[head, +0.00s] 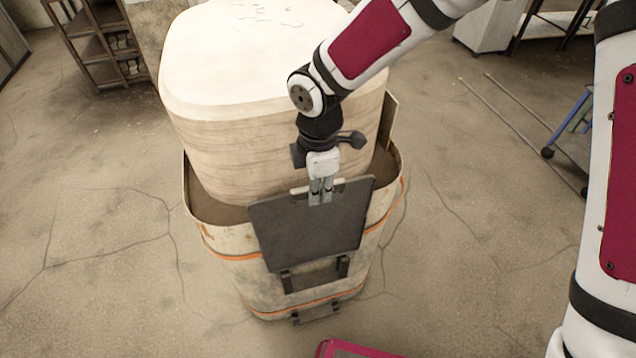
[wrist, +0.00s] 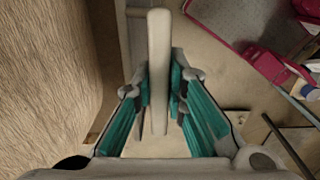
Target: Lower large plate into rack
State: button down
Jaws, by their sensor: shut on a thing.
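A large dark grey plate (head: 308,228) hangs upright and slightly tilted in front of the container's near wall. My gripper (head: 320,198) is shut on its top edge, around a pale strip (wrist: 158,70) that runs between the fingers in the wrist view. Dark brackets (head: 342,268) show on the wall just below the plate's lower edge and may be the rack. Another dark bracket (head: 315,312) sits lower. I cannot tell whether the plate touches the brackets, as the plate hides part of the wall.
A big pale block (head: 240,110) stands in the worn container (head: 225,240) with orange bands, close behind my gripper. Wooden shelves (head: 100,45) stand at the back left and a blue-framed cart (head: 575,130) at the right. The cracked floor at the left is clear.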

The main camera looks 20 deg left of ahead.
jog(key=shift+a+f+b, duration=0.1)
jog(key=shift+f+b, duration=3.2)
jog(key=shift+f, duration=4.1)
jog(key=shift+f+b, duration=0.35)
jog(key=shift+f, duration=0.05)
jog(key=c, duration=1.5)
grip_release()
jog(key=shift+c, duration=0.2)
jog(key=shift+f, duration=0.1)
notch_tip(320, 180, up, 12)
jog(key=shift+s, duration=0.15)
